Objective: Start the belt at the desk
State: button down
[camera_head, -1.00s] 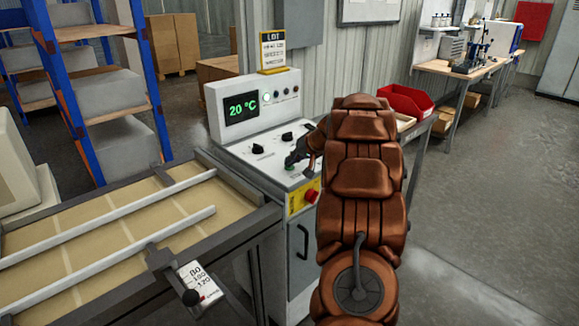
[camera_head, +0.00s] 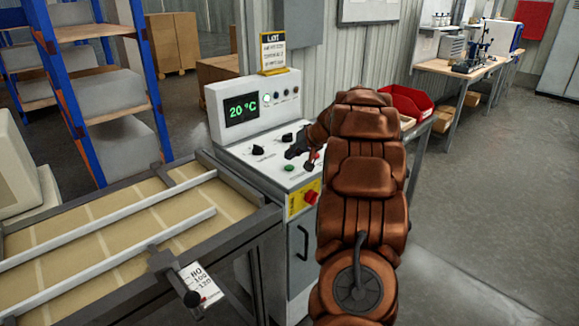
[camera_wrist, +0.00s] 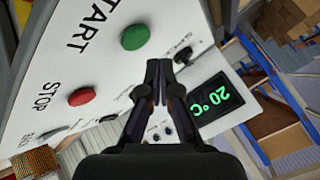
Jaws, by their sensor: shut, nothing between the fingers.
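The control desk (camera_head: 232,151) has a sloped white top and an upright panel with a green "20 °C" display (camera_head: 241,109). The green START button (camera_head: 289,168) is uncovered; it also shows in the wrist view (camera_wrist: 135,37). The red STOP button (camera_wrist: 81,97) shows in the wrist view. My gripper (camera_head: 294,152) is shut and empty, just behind the green button in the head view and apart from it. In the wrist view my fingertips (camera_wrist: 159,66) are together, over the panel beside START. The tan belt (camera_head: 118,210) with pale cross lines lies left of the desk.
A red emergency knob (camera_head: 311,197) sits on a yellow plate at the desk's front corner. Black knobs (camera_head: 258,150) stand on the desk top. A lever with a marked scale card (camera_head: 202,284) is at the belt's front. A red bin (camera_head: 408,101) stands behind my arm.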

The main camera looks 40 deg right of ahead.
aim_at(291, 167)
jog(key=shift+r+p, duration=0.75)
jog(key=shift+r, duration=1.2)
jog(key=s+a+n+g+y, duration=0.1)
jog(key=s+a+n+g, duration=0.3)
jog(key=a, duration=1.2)
jog(key=s+a+g+y, duration=0.2)
jog(key=s+a, duration=0.3)
jog(key=a, duration=1.2)
jog(key=s+a+f+n+g+h, duration=0.1)
jog(key=s+a, duration=0.2)
jog(key=s, duration=0.6)
jog(key=s+a+f+n+g+h+p, duration=0.1)
jog(key=s+a, duration=0.3)
jog(key=s, duration=0.6)
jog(key=s+a+f+n+g+h, duration=0.1)
jog(key=s+a+f+n+g, duration=0.1)
jog(key=s, duration=0.8)
jog(key=shift+a+f+g+h, duration=0.3)
jog(key=shift+a+f+g, duration=0.15)
jog(key=shift+a, duration=0.6)
